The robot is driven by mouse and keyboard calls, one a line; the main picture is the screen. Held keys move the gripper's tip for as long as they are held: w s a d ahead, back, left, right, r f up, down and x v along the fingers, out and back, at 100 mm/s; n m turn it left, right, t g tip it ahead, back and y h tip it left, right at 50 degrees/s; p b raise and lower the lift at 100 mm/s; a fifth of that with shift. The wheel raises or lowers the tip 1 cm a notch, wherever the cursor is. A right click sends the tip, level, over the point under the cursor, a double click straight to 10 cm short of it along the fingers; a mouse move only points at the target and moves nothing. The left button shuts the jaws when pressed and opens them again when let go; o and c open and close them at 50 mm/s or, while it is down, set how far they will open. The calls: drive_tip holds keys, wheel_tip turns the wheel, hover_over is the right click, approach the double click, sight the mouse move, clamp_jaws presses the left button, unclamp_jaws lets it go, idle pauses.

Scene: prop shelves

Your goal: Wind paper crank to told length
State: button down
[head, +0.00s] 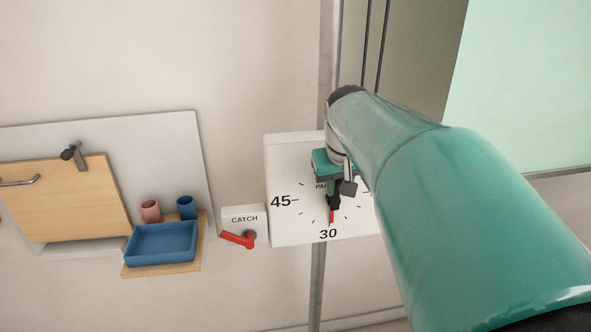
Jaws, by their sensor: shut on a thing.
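A white square dial panel (287,163) hangs on the wall by a vertical metal pole. Its marks 45 and 30 show. A red pointer tip (332,216) points down close to the 30. My gripper (335,192) is in front of the dial's middle, shut on the crank, which is mostly hidden behind the fingers. My teal arm covers the dial's right side.
Further left, a small wooden shelf (128,271) bears a blue tray (163,241), a pink cup (150,211) and a blue cup (186,207). A wooden door panel (75,199) with a handle is beside it. A pale green panel (530,80) is at the upper right.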

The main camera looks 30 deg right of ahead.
drive_tip(key=shift+w+a, duration=0.1)
drive_tip(key=shift+a, duration=0.25)
drive_tip(key=c, duration=1.2)
unclamp_jaws()
drive_tip(key=shift+r, duration=0.1)
drive_tip(key=v, duration=1.3)
drive_tip(key=shift+r, duration=0.35)
drive_tip(key=shift+a, duration=0.1)
drive_tip(key=s+a+f+n+y, duration=0.1)
drive_tip(key=s+a+f, duration=0.4)
drive_tip(key=f, duration=0.5)
drive_tip(key=s+a+f+n+t+y, duration=0.1)
drive_tip(key=s+a+f, duration=0.4)
drive_tip(key=a+f, duration=0.5)
drive_tip(key=shift+a+f+n+t, duration=0.25)
drive_tip(key=shift+f+n+t, duration=0.1)
drive_tip(key=shift+n, duration=0.15)
